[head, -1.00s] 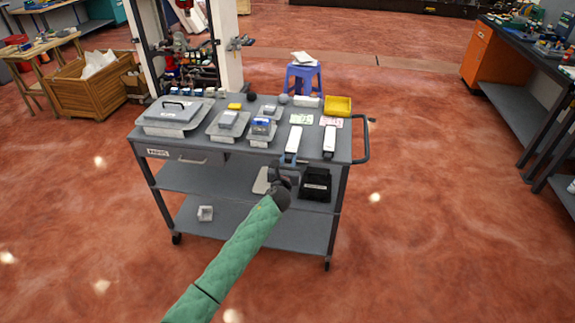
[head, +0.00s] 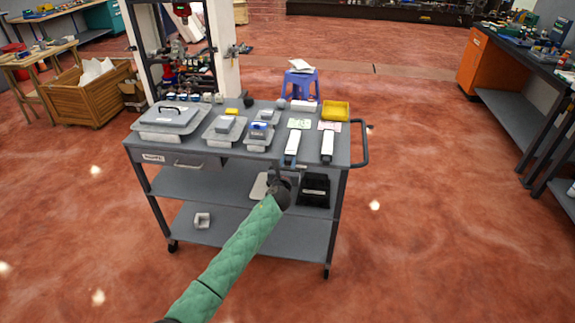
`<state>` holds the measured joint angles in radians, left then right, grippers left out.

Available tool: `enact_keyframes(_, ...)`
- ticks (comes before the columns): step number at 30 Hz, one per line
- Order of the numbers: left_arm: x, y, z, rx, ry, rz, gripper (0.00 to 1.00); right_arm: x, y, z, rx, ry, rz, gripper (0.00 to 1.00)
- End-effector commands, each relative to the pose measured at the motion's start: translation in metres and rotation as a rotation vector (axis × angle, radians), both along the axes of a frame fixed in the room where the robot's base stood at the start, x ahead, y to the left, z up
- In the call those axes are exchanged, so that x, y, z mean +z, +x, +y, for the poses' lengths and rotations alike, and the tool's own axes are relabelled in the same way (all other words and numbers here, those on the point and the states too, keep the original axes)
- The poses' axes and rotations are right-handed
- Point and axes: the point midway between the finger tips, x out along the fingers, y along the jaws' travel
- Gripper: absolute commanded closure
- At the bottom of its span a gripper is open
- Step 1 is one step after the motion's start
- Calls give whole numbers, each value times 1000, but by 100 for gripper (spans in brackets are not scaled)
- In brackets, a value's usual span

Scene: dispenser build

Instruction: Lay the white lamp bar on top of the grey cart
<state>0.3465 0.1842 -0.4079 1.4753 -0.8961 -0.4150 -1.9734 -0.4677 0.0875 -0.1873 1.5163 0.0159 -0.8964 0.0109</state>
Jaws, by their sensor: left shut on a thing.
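The grey cart (head: 230,164) stands in the middle of the head view, its top holding trays and small parts. Two similar white bars lie at the right of its top: one white lamp bar (head: 292,146) nearer the middle, and another white bar (head: 327,146) to its right. My left gripper (head: 284,167) is at the cart's front edge, by the near end of the middle bar. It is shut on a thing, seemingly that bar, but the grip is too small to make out. I cannot tell whether this bar rests fully on the top. My right gripper is not in view.
A lidded tray (head: 168,118), smaller trays and a yellow bin (head: 335,111) crowd the top. A black box (head: 314,189) sits on the middle shelf. A push handle (head: 362,146) sticks out right. A blue stool (head: 300,83) stands behind. Floor on both sides is clear.

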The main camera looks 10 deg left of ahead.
Motion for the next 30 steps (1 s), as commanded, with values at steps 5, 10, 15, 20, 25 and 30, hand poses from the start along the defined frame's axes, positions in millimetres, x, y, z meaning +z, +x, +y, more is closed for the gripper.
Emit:
enact_keyframes(5,0,1,0,0,0,-1,100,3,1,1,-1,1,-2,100)
enact_keyframes(10,0,1,0,0,0,-1,100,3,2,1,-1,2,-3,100)
enact_keyframes(15,0,1,0,0,0,-1,48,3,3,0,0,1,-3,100)
enact_keyframes(20,0,1,0,0,1,0,48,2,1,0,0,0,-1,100)
enact_keyframes(25,-1,1,0,0,1,1,48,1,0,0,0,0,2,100)
enact_keyframes(30,-1,1,0,0,1,0,48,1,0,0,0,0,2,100)
